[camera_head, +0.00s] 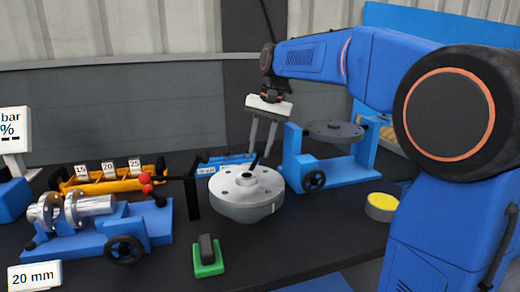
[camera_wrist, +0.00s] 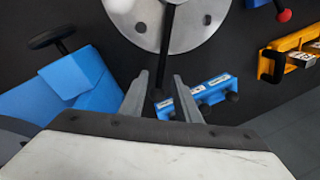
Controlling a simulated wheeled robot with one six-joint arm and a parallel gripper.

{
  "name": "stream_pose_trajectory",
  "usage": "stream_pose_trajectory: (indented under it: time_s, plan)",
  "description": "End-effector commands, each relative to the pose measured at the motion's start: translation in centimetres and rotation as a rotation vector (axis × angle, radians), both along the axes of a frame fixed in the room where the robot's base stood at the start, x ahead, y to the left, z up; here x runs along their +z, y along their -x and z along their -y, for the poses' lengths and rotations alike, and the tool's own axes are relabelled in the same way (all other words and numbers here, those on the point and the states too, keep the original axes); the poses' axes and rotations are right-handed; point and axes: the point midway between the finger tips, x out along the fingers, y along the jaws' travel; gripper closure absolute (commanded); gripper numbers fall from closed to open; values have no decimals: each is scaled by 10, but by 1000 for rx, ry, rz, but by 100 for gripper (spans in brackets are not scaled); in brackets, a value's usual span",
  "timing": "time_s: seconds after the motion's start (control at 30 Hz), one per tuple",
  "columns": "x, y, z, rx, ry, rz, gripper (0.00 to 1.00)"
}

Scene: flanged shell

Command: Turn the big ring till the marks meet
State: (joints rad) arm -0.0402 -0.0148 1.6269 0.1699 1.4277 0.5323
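The big ring is most likely the light metal flanged shell (camera_head: 246,184), a round disc with holes and a rounded underside, standing mid-table. It also shows at the top of the wrist view (camera_wrist: 205,18), partly cut off. A thin black bar (camera_wrist: 168,40) runs outward from its middle toward my fingers. My gripper (camera_head: 260,152) hangs over the shell's far side, fingers pointing down. In the wrist view the two fingers (camera_wrist: 160,76) are apart with nothing between them, and the bar passes behind the gap. I cannot make out the marks.
A blue stand with a grey disc (camera_head: 335,131) is right of the shell. A blue fixture with metal cylinders (camera_head: 95,207) and a yellow rack (camera_head: 108,180) are left.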

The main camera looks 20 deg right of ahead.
Motion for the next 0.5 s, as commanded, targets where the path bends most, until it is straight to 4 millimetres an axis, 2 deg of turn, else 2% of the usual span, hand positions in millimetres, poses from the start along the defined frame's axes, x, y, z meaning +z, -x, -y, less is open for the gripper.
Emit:
stream_pose_trajectory:
  time_s: [0.2, 0.43, 0.47, 0.5]
  plan:
    - [-10, -1, -2, 0, 0, 1, 71]
    - [-10, -1, -2, 0, 0, 1, 71]
    - [-10, -1, -2, 0, 0, 1, 75]
    - [-10, -1, -2, 0, 0, 1, 85]
